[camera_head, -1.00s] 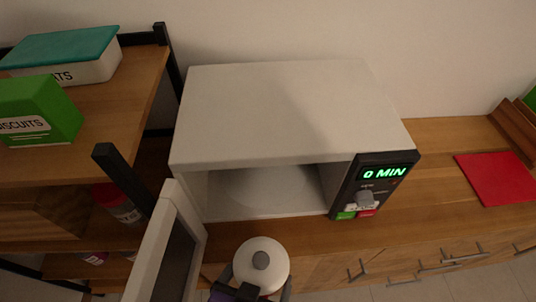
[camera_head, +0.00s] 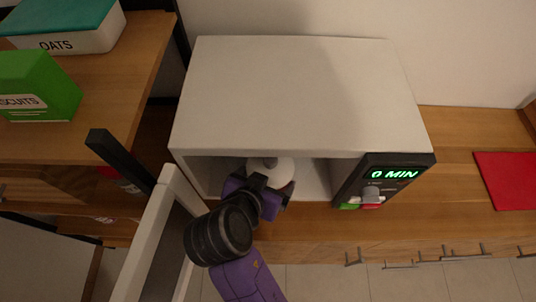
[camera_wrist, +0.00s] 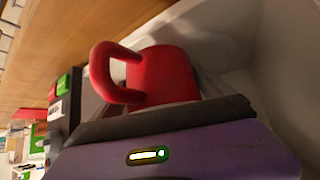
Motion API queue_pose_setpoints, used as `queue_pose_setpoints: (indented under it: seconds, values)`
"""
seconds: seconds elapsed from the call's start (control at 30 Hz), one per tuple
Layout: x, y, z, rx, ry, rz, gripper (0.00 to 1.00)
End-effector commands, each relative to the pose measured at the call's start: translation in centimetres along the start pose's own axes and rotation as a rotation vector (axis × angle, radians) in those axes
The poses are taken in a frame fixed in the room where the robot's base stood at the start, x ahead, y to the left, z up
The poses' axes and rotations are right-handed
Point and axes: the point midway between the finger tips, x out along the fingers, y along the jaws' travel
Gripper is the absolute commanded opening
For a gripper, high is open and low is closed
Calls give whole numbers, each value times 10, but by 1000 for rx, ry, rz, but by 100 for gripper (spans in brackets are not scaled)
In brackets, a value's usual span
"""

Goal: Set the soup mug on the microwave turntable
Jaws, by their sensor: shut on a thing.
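The soup mug is red with a pale lid and dark knob; its lid (camera_head: 283,172) shows inside the microwave opening. In the wrist view its red body (camera_wrist: 165,76) and handle (camera_wrist: 104,72) are clear. My gripper (camera_head: 263,187) is shut on the mug and reaches in through the front opening. The white microwave (camera_head: 290,95) has its door (camera_head: 150,238) swung open at the left. The turntable is hidden or too unclear to make out, and I cannot tell whether the mug touches it.
The control panel (camera_head: 386,179) at the right of the opening reads 0 MIN. Shelves at the left hold a green biscuits box (camera_head: 38,87) and an oats container (camera_head: 75,35). A red mat (camera_head: 507,180) lies on the counter at the right.

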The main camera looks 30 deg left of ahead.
Motion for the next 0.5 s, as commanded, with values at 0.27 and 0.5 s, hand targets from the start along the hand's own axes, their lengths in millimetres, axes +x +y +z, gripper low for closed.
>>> queue_pose_setpoints:
  seconds: [0.27,0.5]
  values:
    - [15,-9,-17,1,3,-1,18]
    - [31,-20,-35,1,5,0,18]
